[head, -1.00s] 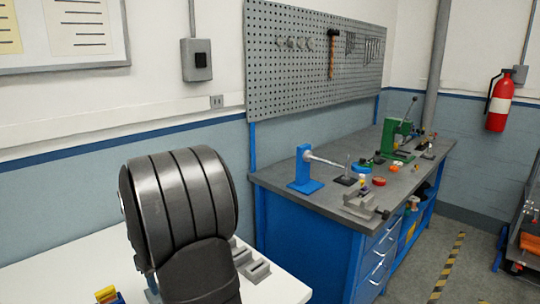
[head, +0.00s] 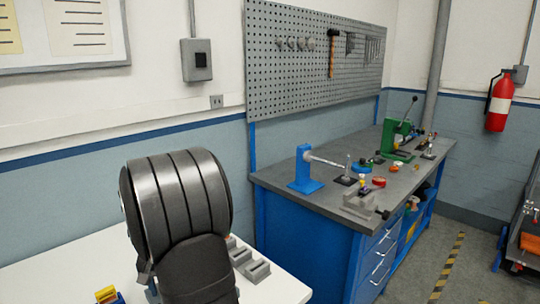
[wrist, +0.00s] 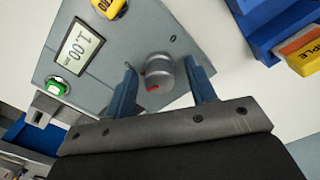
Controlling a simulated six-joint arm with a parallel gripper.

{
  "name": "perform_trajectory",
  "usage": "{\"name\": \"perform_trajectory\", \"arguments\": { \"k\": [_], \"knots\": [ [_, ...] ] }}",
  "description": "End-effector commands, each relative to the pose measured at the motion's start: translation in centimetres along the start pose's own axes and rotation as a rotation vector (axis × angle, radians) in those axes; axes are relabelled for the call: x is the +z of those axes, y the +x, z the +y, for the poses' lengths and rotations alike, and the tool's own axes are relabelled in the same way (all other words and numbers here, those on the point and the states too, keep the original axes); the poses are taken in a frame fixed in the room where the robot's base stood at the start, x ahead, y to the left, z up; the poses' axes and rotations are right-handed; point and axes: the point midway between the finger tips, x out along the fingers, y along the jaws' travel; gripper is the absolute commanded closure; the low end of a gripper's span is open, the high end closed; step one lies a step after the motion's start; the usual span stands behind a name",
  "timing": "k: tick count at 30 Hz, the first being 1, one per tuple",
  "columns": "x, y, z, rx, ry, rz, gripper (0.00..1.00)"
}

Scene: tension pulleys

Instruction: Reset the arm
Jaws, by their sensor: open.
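My gripper (wrist: 163,85) shows in the wrist view with its two blue fingers apart. Between and beyond the fingers is a grey knob (wrist: 158,72) with a red mark, on a grey panel device. I cannot tell how far the knob is from the fingertips; nothing is visibly clamped. In the head view my arm covers part of the white table, and my fingers are hidden.
A white table (head: 82,258) bears small grey blocks (head: 257,270) right of my arm. A blue bin (wrist: 262,25) with a yellow labelled piece (wrist: 303,55) lies at the wrist view's upper right. A blue workbench (head: 310,232) with tools stands to the right in the head view.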

Motion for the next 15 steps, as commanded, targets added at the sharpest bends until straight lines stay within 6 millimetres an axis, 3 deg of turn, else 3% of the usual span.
{"name": "perform_trajectory", "arguments": {
  "k": [13,15],
  "knots": [
    [0.0,0.0,0.1,0.0,0.353,0.0,0.49],
    [0.0,-1.3,0.0,-0.001,0.349,0.002,0.49]
  ]
}}
